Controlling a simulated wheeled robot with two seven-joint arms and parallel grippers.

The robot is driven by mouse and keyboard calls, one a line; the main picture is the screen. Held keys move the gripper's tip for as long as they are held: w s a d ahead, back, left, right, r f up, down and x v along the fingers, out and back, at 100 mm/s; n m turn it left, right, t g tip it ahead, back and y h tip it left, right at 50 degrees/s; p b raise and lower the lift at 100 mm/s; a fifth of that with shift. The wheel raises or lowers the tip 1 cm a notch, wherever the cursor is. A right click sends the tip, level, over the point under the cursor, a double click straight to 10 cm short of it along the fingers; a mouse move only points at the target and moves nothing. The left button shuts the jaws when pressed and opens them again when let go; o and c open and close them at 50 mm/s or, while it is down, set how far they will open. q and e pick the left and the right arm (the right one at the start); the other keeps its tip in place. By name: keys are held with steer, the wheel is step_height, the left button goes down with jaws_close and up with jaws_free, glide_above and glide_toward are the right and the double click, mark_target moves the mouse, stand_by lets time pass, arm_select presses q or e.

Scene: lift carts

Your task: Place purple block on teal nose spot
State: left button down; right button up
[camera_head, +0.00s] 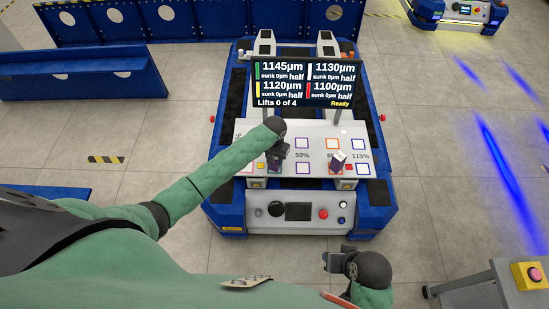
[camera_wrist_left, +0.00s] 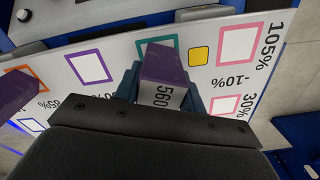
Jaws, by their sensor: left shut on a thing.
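A purple-topped block (camera_wrist_left: 163,66) marked 560 is between the fingers of my left gripper (camera_wrist_left: 158,90), which is shut on it. In the head view my left gripper (camera_head: 277,158) is over the left half of the white panel. A teal-green outlined square (camera_wrist_left: 172,38) shows just beyond the block, which partly covers it. I cannot tell whether the block touches the panel.
The white panel (camera_head: 318,131) on the blue cart (camera_head: 222,215) bears several coloured outlined squares. A display (camera_head: 307,81) stands behind it, reading "Lifts 0 of 4" and "Ready". A stand with a pink button (camera_head: 534,274) is at the lower right.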

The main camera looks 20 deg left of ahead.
arm_select(q)
steer(key=c, duration=0.8)
jaws_free()
steer(key=shift+c, duration=0.2)
step_height(320, 180, up, 11)
steer(key=shift+s+d+r, duration=0.1)
steer(key=shift+r, duration=0.35)
steer(key=s+d+f+m+t+h, duration=0.1)
steer(key=s+d+f, duration=0.1)
steer(key=s+d, duration=0.5)
steer(key=s+d+f+m+h, duration=0.1)
steer(key=s+d, duration=0.2)
steer(key=s, duration=0.9)
steer(key=s+r+t+h, duration=0.1)
steer(key=s+r, duration=0.4)
steer(key=s, duration=1.1)
steer(key=shift+s+d+r+t, duration=0.25)
steer(key=shift+d+r+t, duration=0.15)
steer(key=shift+t, duration=0.4)
